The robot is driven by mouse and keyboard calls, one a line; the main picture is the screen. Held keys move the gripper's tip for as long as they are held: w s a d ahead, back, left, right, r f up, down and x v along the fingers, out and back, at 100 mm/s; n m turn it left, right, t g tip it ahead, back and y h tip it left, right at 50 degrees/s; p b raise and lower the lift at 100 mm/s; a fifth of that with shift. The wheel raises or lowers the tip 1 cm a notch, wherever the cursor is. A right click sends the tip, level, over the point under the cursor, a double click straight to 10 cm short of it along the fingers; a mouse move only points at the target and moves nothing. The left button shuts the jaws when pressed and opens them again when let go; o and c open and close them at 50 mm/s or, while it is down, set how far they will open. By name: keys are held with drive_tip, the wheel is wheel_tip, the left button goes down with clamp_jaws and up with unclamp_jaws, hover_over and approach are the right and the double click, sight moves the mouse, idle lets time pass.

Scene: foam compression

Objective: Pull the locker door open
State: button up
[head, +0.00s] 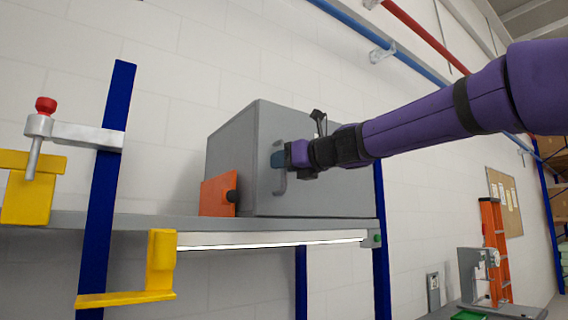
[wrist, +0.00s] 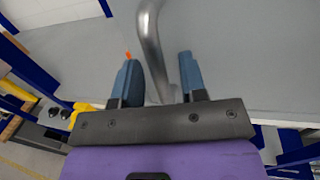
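The grey locker (head: 232,140) stands on a shelf in the head view. Its door (head: 335,195) looks flush with the body. A curved grey handle (head: 281,186) is on the door's left part, partly hidden by my gripper (head: 281,160). In the wrist view the metal handle (wrist: 153,45) runs down between the two blue fingers of my gripper (wrist: 158,78). The fingers are apart, with a gap visible on both sides of the handle. The lower end of the handle is hidden behind the gripper body.
A blue post (head: 108,160) with a clamp (head: 60,132) and yellow brackets (head: 160,258) is further left. An orange ladder (head: 494,240) stands at the far right.

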drive_tip(key=shift+w+a, duration=0.2)
clamp_jaws()
drive_tip(key=shift+d, duration=0.1)
